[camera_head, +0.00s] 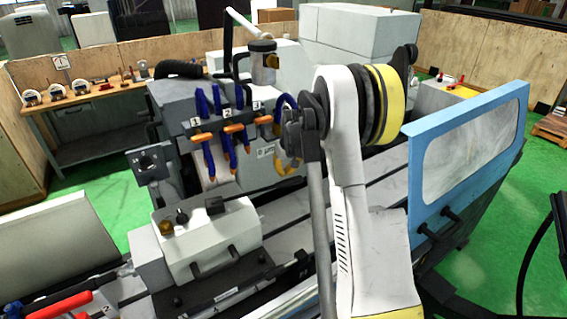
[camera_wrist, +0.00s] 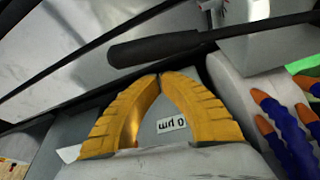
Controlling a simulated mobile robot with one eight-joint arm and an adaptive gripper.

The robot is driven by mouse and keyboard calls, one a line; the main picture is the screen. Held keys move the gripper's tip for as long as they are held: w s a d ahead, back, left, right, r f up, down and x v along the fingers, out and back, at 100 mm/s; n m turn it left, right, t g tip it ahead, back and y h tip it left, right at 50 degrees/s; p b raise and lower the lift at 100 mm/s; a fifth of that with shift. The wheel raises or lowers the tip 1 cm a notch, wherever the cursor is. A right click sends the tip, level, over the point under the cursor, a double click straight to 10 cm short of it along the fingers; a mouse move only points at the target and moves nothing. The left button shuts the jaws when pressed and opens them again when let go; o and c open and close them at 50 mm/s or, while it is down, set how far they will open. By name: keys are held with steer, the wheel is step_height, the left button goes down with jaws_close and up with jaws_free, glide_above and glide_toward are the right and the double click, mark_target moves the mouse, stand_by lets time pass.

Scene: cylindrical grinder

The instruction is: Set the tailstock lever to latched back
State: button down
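My gripper's yellow fingers (camera_wrist: 160,78) show large in the wrist view. Their tips meet, with nothing visible between them. A black handle on a dark bar (camera_wrist: 155,47) lies just past the tips; it may be the tailstock lever, but I cannot tell, nor whether the tips touch it. A label reading "0 µm" (camera_wrist: 171,124) shows between the fingers. In the head view my gripper (camera_head: 288,167) is a small yellow patch beside the grey housing (camera_head: 262,172), partly hidden by my arm. The tailstock lever cannot be picked out there.
Blue hoses (camera_head: 205,145) with orange valve levers (camera_head: 233,128) hang left of my gripper; hoses (camera_wrist: 285,135) show at the wrist view's right. A pale block with knobs (camera_head: 212,240) stands in front. A blue-framed guard (camera_head: 468,145) stands right. A bench (camera_head: 90,95) with gauges is behind.

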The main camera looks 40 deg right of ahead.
mark_target(290, 179)
steer(key=shift+s+a, duration=0.2)
steer(key=shift+s, duration=0.45)
steer(key=shift+s, duration=0.25)
steer(key=shift+s+a+f+m+b, duration=0.1)
steer(key=shift+s+a+m+b, duration=0.1)
steer(key=shift+s+m+b, duration=0.35)
steer(key=shift+s+a+m+b, duration=0.1)
steer(key=shift+s+a+m, duration=0.15)
steer(key=shift+s, duration=0.6)
steer(key=s+a+m+g+h+b, duration=0.1)
steer(key=s+a+m+b, duration=0.2)
steer(key=s+a+m, duration=0.3)
steer(key=shift+s+a+h+b, duration=0.4)
steer(key=shift+s+a, duration=1.35)
steer(key=shift+s, duration=2.05)
